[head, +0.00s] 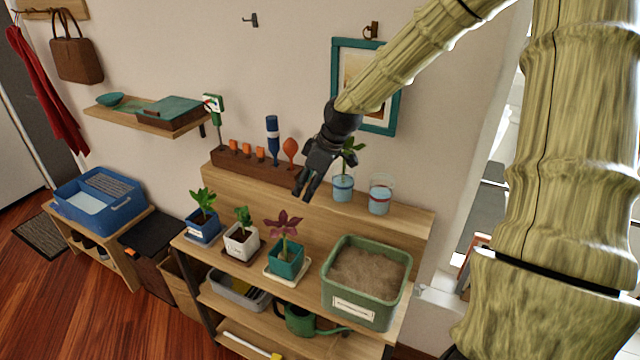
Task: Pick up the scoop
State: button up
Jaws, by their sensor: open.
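A brown wooden rack (258,167) on the bench's raised back shelf holds upright tools. One is an orange tool with a rounded top (290,147); its shape is spoon-like, but I cannot tell for sure whether it is the scoop. To its left stands a dark blue tool (272,138), and further left are several short orange pieces (247,149). My gripper (305,190) is open and empty, pointing down. In the picture it is just right of the orange rounded tool, over the rack's right end. It hides that end; I see no contact.
Below are several potted plants, including a reddish one (285,255), and a green soil bin (358,307). A framed picture (340,60) hangs behind my arm.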

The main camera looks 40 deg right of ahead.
aim_at(345, 333)
jog(key=z, duration=1.5)
